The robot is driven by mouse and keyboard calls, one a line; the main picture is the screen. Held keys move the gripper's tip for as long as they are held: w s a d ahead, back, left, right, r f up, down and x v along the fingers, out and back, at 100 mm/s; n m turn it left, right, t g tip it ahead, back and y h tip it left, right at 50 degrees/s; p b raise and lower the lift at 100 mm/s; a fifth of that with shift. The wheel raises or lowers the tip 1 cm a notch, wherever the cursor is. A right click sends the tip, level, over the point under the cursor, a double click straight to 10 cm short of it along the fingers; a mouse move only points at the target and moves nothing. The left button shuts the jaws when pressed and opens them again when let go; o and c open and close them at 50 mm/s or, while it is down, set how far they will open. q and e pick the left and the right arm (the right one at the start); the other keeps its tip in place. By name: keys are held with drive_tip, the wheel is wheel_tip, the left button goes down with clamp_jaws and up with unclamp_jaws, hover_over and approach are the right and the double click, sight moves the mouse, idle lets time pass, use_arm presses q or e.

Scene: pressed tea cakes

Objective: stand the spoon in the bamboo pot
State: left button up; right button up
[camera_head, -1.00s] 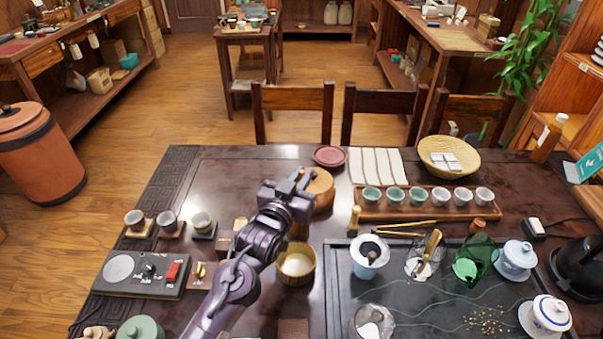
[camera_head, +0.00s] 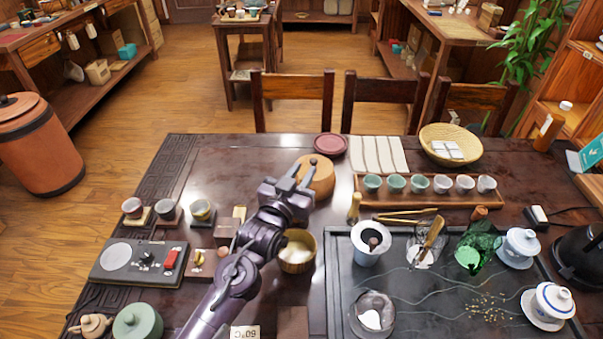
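A small round bamboo-coloured pot (camera_head: 298,264), open at the top with a pale inside, stands on the dark table just right of my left forearm. It looks like the bamboo pot. My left gripper (camera_head: 303,172) is above the table, beyond the pot in the picture and overlapping a round wooden piece (camera_head: 318,176). Its two fingers look apart, with nothing seen between them. I cannot pick out the spoon for certain. A wooden-handled tool (camera_head: 434,232) leans in a clear glass vessel on the black tea tray. My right gripper is not in view.
The black tea tray (camera_head: 345,290) on the right carries a white cup (camera_head: 370,240), a green glass vessel (camera_head: 478,245) and lidded bowls. A wooden rack (camera_head: 400,198) of small cups lies behind it. A scale (camera_head: 125,262) stands left.

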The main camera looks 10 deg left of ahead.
use_arm(q)
drive_tip(key=shift+o, duration=1.1)
drive_tip(key=s+a+b, duration=0.1)
drive_tip(key=s, duration=0.6)
drive_tip(key=shift+s+a, duration=0.25)
drive_tip(key=shift+s, duration=0.1)
